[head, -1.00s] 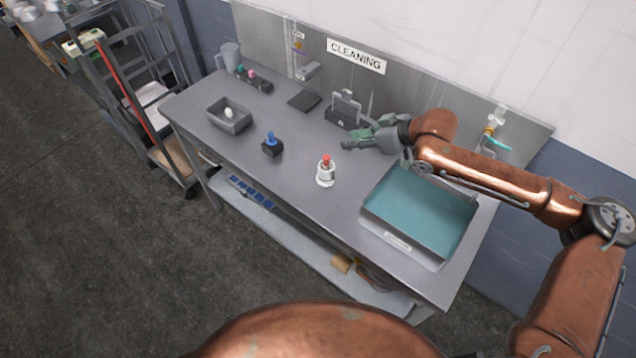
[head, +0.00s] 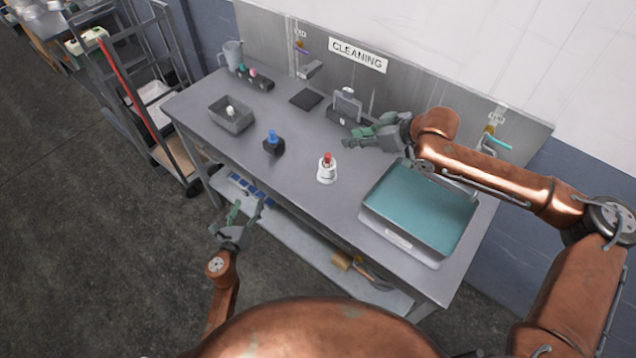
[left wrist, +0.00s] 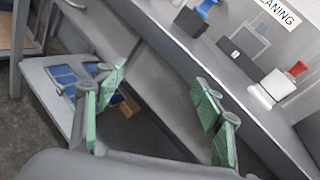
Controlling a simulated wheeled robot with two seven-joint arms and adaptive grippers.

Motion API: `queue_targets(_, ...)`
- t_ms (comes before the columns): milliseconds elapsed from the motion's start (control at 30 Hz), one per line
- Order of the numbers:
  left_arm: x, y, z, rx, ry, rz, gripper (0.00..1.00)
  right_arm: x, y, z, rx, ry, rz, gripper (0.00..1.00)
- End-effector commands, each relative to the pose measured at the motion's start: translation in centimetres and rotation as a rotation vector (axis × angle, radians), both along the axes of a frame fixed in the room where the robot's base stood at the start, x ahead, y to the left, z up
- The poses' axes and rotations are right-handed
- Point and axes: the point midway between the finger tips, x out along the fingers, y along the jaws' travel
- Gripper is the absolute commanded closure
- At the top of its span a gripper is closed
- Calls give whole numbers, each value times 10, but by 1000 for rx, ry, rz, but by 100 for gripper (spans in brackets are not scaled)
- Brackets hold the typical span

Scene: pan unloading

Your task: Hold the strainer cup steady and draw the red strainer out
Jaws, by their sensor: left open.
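The strainer cup (head: 327,173) is white and stands upright on the grey table, right of centre. The red strainer (head: 327,157) shows as a red top sitting in it. In the left wrist view the cup (left wrist: 270,90) and the red top (left wrist: 299,68) are at the upper right. My left gripper (head: 248,207) is open and empty, beyond the table's front edge, left of and well away from the cup. In the left wrist view its fingers (left wrist: 163,85) are wide apart. My right gripper (head: 350,138) is above the table behind the cup; its fingers look apart, with nothing between them.
A blue-topped black block (head: 273,145) stands left of the cup. A grey bin (head: 231,118) is further left. A tray with a teal floor (head: 420,207) lies close to the right of the cup. The table's front edge and lower shelf (head: 300,241) are near my left gripper.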

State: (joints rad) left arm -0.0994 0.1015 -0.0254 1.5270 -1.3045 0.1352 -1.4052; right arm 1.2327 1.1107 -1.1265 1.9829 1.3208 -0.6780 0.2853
Motion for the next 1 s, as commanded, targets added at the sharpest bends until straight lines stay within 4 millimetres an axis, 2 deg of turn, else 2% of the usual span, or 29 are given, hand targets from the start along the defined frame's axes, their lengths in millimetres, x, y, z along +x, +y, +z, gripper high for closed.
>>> queue_targets(33, 9, -17, 25, 83, -49, -35, 38, 0, 0, 0, 0, 0, 0, 71)
queue_targets(133, 25, -64, 55, 207, -112, -99, 38, 0, 0, 0, 0, 0, 0, 71)
queue_targets(300, 42, -150, 72, 262, -156, -180, 38, 0, 0, 0, 0, 0, 0, 71)
queue_targets(400, 45, -190, 79, 280, -180, -215, 38, 0, 0, 0, 0, 0, 0, 71)
queue_targets(500, 45, -218, 84, 295, -203, -240, 38, 0, 0, 0, 0, 0, 0, 71)
queue_targets(600, 44, -235, 86, 304, -216, -255, 38, 0, 0, 0, 0, 0, 0, 71)
queue_targets(767, 51, -247, 88, 310, -225, -264, 38, 0, 0, 0, 0, 0, 0, 71)
queue_targets(1000, 83, -259, 88, 311, -225, -264, 38, 0, 0, 0, 0, 0, 0, 71)
